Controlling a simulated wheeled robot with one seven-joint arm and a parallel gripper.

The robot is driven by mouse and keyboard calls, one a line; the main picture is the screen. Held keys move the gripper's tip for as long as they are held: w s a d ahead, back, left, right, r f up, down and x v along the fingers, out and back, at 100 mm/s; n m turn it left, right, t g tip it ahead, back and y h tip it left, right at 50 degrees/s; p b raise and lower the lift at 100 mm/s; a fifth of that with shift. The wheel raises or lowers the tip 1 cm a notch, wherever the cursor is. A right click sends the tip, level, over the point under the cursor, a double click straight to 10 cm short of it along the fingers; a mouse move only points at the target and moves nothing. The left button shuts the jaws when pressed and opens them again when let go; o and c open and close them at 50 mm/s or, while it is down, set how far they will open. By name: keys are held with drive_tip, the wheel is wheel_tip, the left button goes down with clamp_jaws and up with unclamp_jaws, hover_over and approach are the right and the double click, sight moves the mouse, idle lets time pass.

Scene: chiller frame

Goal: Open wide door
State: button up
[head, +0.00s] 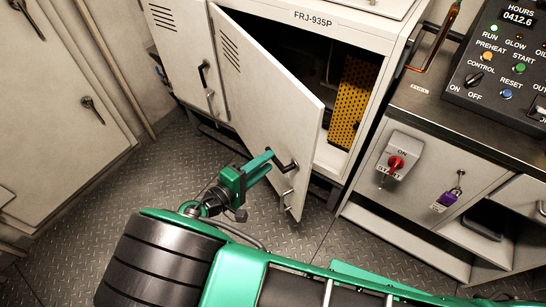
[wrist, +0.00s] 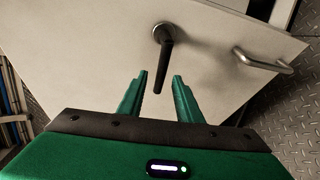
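The wide white door (head: 265,95) of the cabinet stands partly open, swung out toward me, with the dark interior showing behind it. In the wrist view the door's face (wrist: 90,65) fills most of the picture. Its black lever handle (wrist: 165,55) hangs down from a round metal base, and a metal pull bar (wrist: 265,62) is to its right. The lever also shows in the head view (head: 290,164). My gripper (head: 269,160) is open. In the wrist view its fingers (wrist: 160,76) flank the lever's lower end in the picture; I cannot tell whether they touch it.
A yellow perforated panel (head: 357,100) shows inside the cabinet. A narrower shut door (head: 182,50) is to the left. A counter (head: 415,105) with a control panel (head: 510,65) and red switch (head: 396,163) stands right. Tread-plate floor (head: 165,180) is clear left of the door.

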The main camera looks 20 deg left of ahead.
drive_tip(key=v, duration=0.6)
drive_tip(key=shift+s, duration=0.2)
